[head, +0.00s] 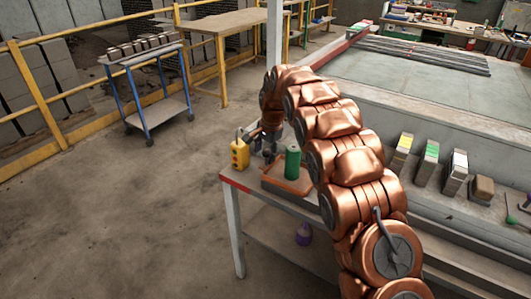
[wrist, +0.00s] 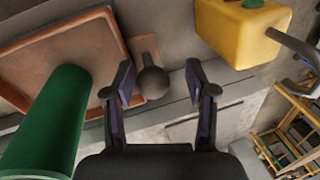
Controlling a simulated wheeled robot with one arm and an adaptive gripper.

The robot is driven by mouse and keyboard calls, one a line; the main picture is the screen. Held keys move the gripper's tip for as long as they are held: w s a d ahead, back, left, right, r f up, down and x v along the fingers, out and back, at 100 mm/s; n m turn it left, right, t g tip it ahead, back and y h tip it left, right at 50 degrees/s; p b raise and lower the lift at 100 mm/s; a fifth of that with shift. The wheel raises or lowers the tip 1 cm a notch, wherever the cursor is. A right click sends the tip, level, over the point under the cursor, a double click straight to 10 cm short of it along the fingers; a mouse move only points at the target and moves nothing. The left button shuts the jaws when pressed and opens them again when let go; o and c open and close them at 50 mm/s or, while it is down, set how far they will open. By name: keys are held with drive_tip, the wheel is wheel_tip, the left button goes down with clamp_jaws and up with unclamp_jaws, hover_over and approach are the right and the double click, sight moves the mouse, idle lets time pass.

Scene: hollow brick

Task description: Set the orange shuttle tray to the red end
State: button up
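The orange shuttle tray (head: 283,187) lies on a narrow grey bench, with a green cylinder (head: 292,161) standing on it. In the wrist view the tray's rim (wrist: 50,38) and the green cylinder (wrist: 45,125) are at left. A dark round knob (wrist: 152,82) stands on a tab at the tray's side. My gripper (wrist: 161,72) is open, and the knob shows between its fingers, closer to the left one. I cannot tell whether they touch. The red end (head: 236,181) is a red strip at the bench's left corner. My arm hides part of the tray in the head view.
A yellow block-like object (head: 239,154) with a handle stands near the red end, and it also shows in the wrist view (wrist: 240,35). Several coloured-top blocks (head: 428,163) stand at right. A blue trolley (head: 150,87) is at far left; the floor between is clear.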

wheel_tip(320, 180, up, 12)
drive_tip(key=s+d, duration=0.1)
drive_tip(key=s, duration=0.1)
drive_tip(key=shift+d+f, duration=0.2)
drive_tip(key=shift+d, duration=0.1)
idle(0.3)
drive_tip(key=s+d+r+n+g+p, duration=0.15)
drive_tip(key=s+d, duration=0.25)
drive_tip(key=s, duration=0.7)
drive_tip(key=s+d+r+n, duration=0.3)
drive_tip(key=s+d, duration=0.1)
drive_tip(key=s, duration=0.7)
drive_tip(key=s+d+f+n+g, duration=0.1)
drive_tip(key=s+f+n, duration=0.1)
drive_tip(key=s, duration=1.3)
drive_tip(key=s+d+f+n+g+h, duration=0.1)
drive_tip(key=s+f, duration=0.4)
drive_tip(key=s, duration=0.9)
drive_tip(key=shift+s+d+n+p, duration=0.35)
drive_tip(key=shift+s+d+n, duration=0.1)
drive_tip(key=shift+n, duration=0.7)
drive_tip(key=shift+f, duration=0.1)
